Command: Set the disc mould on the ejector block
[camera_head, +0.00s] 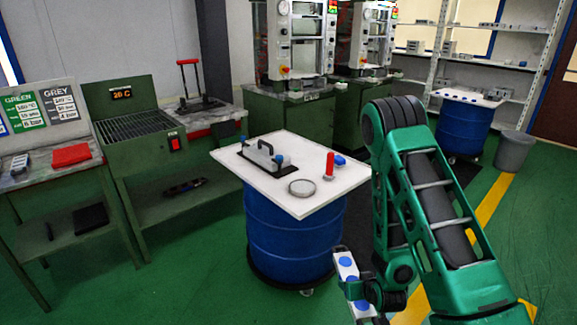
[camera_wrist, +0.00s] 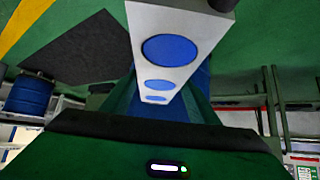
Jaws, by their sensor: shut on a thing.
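The disc mould (camera_head: 346,264) is a pale grey bar with blue discs set along its face. In the head view it is at the lower middle, apart from and in front of the drum table. My gripper (camera_head: 354,288) is shut on it; the wrist view shows the mould (camera_wrist: 168,48) sticking out from the jaws with its blue discs showing. A metal block with a black handle (camera_head: 262,154) sits on a black plate on the white table top. I take this to be the ejector block, but cannot be sure. The jaw contact is partly hidden.
The white table top (camera_head: 296,206) rests on a blue drum (camera_head: 287,240). It also bears a round grey dish (camera_head: 301,187), a red upright piece (camera_head: 329,165) and a blue piece (camera_head: 340,160). Green benches stand left; presses stand behind. The table's front right corner is bare.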

